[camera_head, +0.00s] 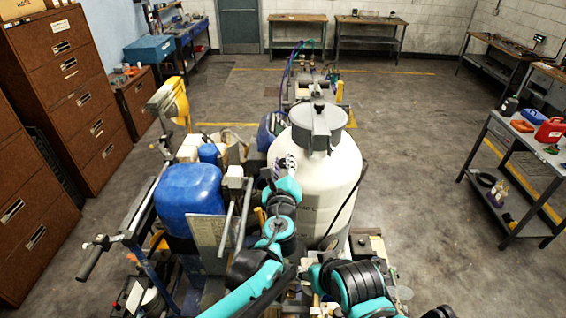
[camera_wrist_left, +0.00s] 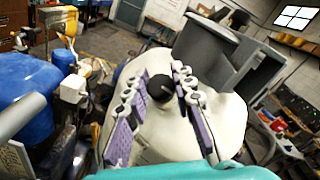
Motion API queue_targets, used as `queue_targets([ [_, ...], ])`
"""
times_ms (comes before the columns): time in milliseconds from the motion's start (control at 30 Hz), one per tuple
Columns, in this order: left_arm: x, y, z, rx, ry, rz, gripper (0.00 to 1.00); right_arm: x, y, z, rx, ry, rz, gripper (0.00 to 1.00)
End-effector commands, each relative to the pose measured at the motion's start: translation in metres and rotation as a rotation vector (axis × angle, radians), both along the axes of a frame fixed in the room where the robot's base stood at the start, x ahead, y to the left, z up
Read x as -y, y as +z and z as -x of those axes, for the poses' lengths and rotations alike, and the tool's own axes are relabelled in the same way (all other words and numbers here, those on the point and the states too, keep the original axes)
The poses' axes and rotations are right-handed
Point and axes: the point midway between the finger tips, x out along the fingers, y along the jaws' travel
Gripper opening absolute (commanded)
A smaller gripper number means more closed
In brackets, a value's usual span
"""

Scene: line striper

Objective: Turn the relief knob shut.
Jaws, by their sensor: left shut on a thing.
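The large white tank (camera_head: 325,178) of the line striper stands in the middle of the head view, with a grey lid (camera_head: 318,118) on top. My left gripper (camera_head: 287,163) reaches the tank's upper left side. In the left wrist view its purple-padded fingers (camera_wrist_left: 159,80) stand either side of a small round black knob (camera_wrist_left: 160,89), which appears to be the relief knob, against the white tank. The gripper is shut on this knob. The knob's turn angle cannot be told; in the head view the gripper and arm hide it. My right arm shows low in the head view, its gripper out of sight.
A blue tank (camera_head: 190,188) and a handlebar (camera_head: 95,257) are left of my left arm. The grey lid's raised part (camera_wrist_left: 210,55) is close beside the fingers. A cart (camera_head: 520,165) with bottles stands right, with open floor between.

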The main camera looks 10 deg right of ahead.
Motion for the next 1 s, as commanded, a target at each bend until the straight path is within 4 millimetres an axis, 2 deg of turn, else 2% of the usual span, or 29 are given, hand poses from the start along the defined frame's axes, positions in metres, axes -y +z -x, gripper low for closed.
queue_targets([
  [1000,-0.001,0.001,0.0,-0.538,0.612,0.433,0.0,0.0,0.02,0.0,0.0,0.0,0.0,0.48],
])
